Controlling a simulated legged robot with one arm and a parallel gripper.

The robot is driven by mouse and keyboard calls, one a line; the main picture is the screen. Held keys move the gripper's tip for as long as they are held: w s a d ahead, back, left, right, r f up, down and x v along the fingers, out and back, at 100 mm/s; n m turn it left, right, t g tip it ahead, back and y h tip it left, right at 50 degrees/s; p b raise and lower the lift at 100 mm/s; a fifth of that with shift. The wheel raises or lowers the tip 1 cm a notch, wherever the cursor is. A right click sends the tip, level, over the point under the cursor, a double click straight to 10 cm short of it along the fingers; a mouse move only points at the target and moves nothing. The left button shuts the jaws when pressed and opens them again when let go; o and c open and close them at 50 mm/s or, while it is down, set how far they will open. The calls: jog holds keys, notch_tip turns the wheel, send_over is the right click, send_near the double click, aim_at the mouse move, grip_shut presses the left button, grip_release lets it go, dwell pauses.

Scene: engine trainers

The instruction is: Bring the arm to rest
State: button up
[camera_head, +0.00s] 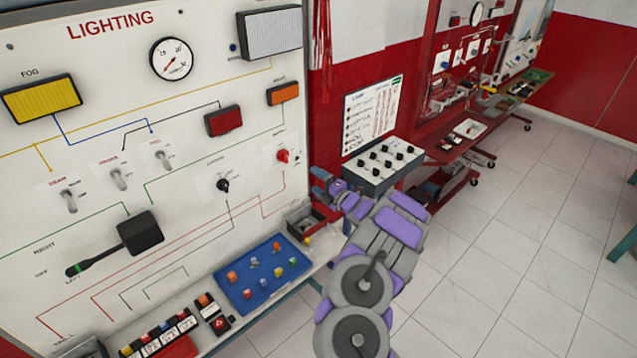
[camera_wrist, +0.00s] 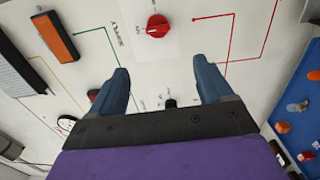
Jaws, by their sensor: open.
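My gripper (camera_head: 322,185) is at the end of my purple and grey arm, in front of the right edge of the lighting board (camera_head: 90,120). In the wrist view my gripper (camera_wrist: 162,85) shows two blue fingers spread apart with nothing between them. A red rotary knob (camera_wrist: 158,26) on the board lies beyond the fingertips; the same red knob (camera_head: 283,156) shows left of the gripper in the head view. The fingers look apart from the knob. A black knob (camera_wrist: 171,103) shows between the fingers, lower down.
A blue tray (camera_head: 236,295) with several small coloured parts lies on the ledge below the board, beside a small bin (camera_head: 305,222). A grey switch box (camera_head: 383,168) stands behind my arm. Red benches (camera_head: 480,125) run along the wall.

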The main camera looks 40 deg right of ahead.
dwell(0.5)
jog(key=w+a+r+m+g+h+b, duration=0.2)
jog(key=w+a+r+m, duration=0.4)
jog(key=a+r, duration=0.35)
jog(key=s+a+r+m+g+b, duration=0.2)
jog(key=s+a+m+g, duration=0.25)
jog(key=s+a, duration=0.55)
jog(key=s+a+f+m+g+b, duration=0.1)
jog(key=s+a+m+g, duration=0.2)
jog(key=s, duration=1.2)
jog(key=s+a+f+m+g+b, duration=0.1)
jog(key=s+a+g, duration=0.4)
jog(key=s, duration=1.1)
jog(key=s+a+f+m+g+b, duration=0.2)
jog(key=s+a+m+g, duration=0.3)
jog(key=s, duration=1)
jog(key=a, duration=0.3)
jog(key=shift+s+a+f, duration=0.3)
jog(key=shift+a, duration=0.05)
